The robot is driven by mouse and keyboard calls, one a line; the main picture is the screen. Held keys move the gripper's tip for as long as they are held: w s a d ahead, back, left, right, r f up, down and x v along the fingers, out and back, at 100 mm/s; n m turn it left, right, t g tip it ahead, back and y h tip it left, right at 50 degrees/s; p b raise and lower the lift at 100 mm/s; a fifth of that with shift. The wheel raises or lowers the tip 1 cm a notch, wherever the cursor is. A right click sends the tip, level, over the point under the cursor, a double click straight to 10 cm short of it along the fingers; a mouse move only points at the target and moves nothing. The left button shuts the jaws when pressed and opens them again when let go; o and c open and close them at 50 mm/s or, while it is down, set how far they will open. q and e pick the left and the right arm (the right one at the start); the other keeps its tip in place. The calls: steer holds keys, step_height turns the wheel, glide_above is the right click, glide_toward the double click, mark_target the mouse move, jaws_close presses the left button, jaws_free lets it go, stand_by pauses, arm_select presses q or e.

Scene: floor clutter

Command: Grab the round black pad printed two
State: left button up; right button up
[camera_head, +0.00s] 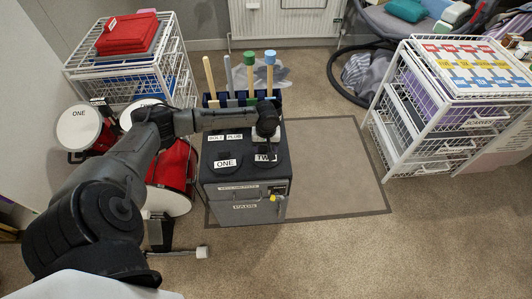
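The round black pad with a white label (263,158), of which "TW" reads clearly, lies on top of a dark grey cabinet (245,182), at its right side. A second round black pad, labelled ONE (227,163), lies to its left. My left arm reaches in from the left, and its gripper (268,138) points down at the far edge of the TWO pad. The gripper covers part of that pad. Its fingers are too small and dark to tell whether they are open or touching the pad. My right gripper is out of view.
Upright handles, one green-topped (249,58) and one blue-topped (270,58), stand behind the cabinet top. Red drums (174,164) stand at the left. White wire drawer racks stand at the back left (166,62) and right (409,85). Carpet (350,240) in front is clear.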

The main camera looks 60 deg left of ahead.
arm_select(q)
steer(key=c, duration=0.8)
steer(key=shift+o, duration=0.2)
